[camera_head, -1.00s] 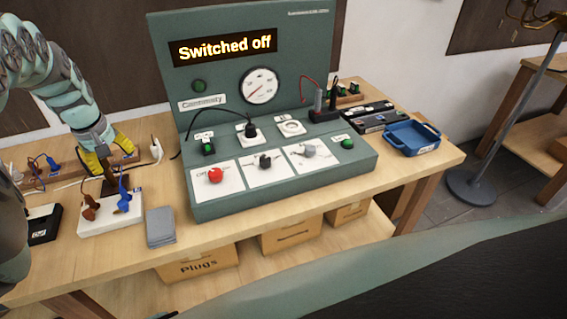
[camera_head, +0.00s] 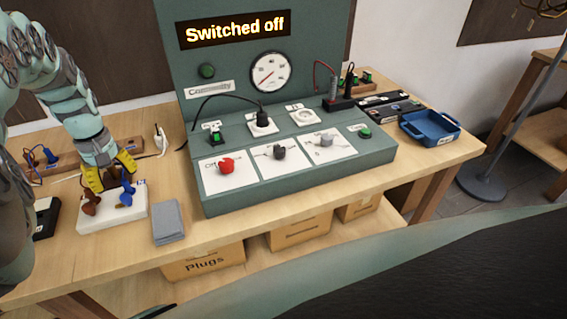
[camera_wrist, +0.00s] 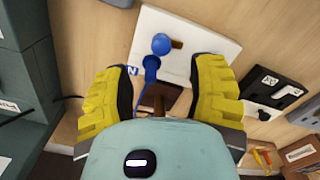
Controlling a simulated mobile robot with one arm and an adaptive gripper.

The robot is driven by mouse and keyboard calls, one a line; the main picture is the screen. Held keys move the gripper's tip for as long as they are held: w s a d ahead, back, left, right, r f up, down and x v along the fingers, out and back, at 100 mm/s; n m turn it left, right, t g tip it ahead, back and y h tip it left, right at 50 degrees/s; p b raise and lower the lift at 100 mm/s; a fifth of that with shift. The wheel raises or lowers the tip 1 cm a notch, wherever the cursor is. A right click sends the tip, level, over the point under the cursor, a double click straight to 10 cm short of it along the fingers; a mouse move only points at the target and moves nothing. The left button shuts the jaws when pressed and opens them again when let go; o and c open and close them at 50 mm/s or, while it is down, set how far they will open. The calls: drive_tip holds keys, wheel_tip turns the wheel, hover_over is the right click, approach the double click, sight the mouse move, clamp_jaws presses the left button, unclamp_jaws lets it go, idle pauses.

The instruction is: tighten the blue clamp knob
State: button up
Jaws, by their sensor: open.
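The blue clamp knob (camera_head: 125,198) stands on a white block (camera_head: 110,217), beside a brown clamp knob (camera_head: 90,203). My gripper (camera_head: 110,177) has yellow fingers spread open over the white block. In the wrist view my gripper (camera_wrist: 166,70) is empty between its tips. The tips look apart from the knob.
A grey folded cloth (camera_head: 168,222) lies right of the block. The green test panel (camera_head: 300,175) with a red knob (camera_head: 227,165) stands farther right. A black box (camera_head: 46,218) lies left of the block. A wooden socket strip (camera_head: 65,160) is behind.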

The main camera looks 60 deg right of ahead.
sight(124, 195)
drive_tip(key=shift+w+f+p, duration=0.1)
drive_tip(key=shift+f+p, duration=0.25)
drive_tip(key=shift+f, duration=3)
clamp_jaws()
